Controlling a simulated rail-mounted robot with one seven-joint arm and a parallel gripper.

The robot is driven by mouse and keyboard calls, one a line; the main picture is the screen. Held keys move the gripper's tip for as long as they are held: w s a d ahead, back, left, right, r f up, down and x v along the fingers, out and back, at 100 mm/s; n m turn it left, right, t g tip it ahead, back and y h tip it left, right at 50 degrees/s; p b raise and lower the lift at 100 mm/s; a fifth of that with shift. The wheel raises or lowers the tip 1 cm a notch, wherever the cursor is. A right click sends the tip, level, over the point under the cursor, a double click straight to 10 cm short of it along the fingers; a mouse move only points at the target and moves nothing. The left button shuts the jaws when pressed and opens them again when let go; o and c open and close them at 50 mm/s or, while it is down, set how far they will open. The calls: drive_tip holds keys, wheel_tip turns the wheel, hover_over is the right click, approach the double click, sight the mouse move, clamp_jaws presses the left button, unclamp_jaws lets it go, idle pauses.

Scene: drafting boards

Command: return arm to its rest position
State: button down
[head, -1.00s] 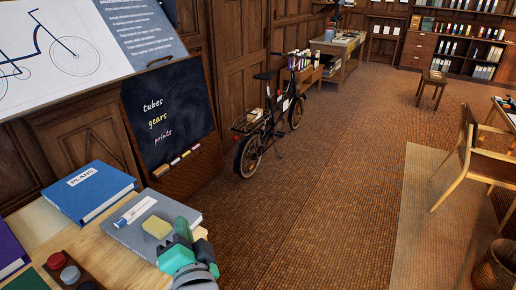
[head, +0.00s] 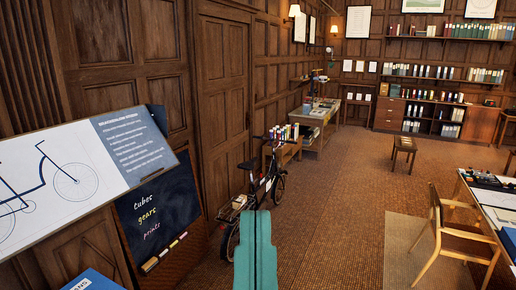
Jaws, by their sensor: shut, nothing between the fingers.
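A teal part of my own arm (head: 255,255) rises upright from the bottom edge, just left of the middle of the head view. It covers part of the floor and the rear of the parked bicycle. The arm part stands clear of the chalkboard and does not visibly hold anything.
A blue binder (head: 92,281) shows at the bottom left. A chalkboard (head: 160,215) leans below a bicycle drawing (head: 60,185). A black bicycle (head: 266,190) stands beyond my arm. A wooden chair (head: 450,240) and desk (head: 487,205) are at right. Carpet between is open.

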wheel_tip(320, 180, up, 8)
drive_tip(key=p, duration=0.4)
drive_tip(key=shift+p, duration=0.35)
